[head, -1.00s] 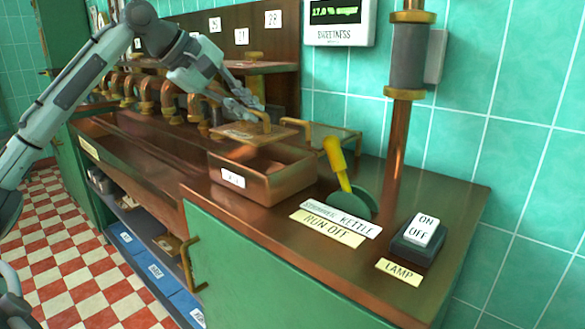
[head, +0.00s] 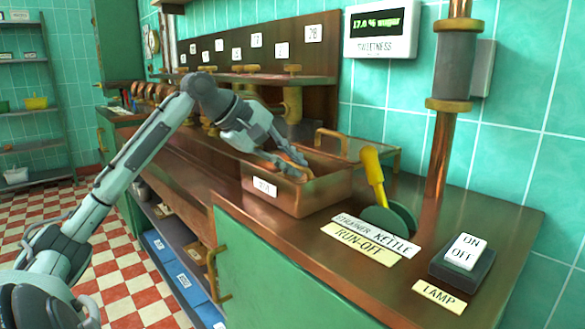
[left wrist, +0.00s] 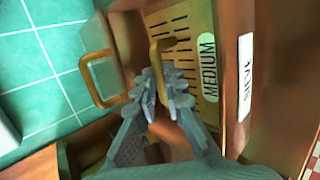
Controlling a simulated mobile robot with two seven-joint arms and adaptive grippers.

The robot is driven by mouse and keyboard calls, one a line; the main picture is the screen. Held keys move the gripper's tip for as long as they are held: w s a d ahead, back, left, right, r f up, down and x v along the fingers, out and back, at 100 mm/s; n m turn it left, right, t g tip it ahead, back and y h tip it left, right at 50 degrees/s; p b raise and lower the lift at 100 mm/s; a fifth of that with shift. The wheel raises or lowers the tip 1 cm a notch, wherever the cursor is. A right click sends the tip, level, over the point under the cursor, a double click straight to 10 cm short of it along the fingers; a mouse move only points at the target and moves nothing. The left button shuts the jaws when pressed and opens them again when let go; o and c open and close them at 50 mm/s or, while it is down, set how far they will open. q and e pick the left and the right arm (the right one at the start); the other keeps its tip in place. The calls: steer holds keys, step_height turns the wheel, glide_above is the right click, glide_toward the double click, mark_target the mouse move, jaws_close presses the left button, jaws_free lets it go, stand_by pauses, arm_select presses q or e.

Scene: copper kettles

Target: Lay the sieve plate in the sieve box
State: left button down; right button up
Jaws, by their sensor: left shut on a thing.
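The sieve box (head: 322,196) is a copper box on the counter with a white label; in the left wrist view that label (left wrist: 246,78) reads SIEVE. The sieve plate (left wrist: 190,28) is a slotted brass-coloured plate marked MEDIUM, seen within the box walls. My left gripper (left wrist: 163,92) is shut on the plate's upright brass handle (left wrist: 157,58). In the head view, my left gripper (head: 298,171) reaches down into the box opening. The box's front wall hides most of the plate there, so I cannot tell whether it rests on the bottom. My right gripper is out of view.
A lamp switch (head: 463,255) sits at the counter's right end. A copper pipe (head: 441,150) rises behind. Valves and a shelf (head: 265,80) line the back wall.

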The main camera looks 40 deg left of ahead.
arm_select(q)
steer(key=c, duration=1.6)
jaws_free()
steer(key=v, duration=1.2)
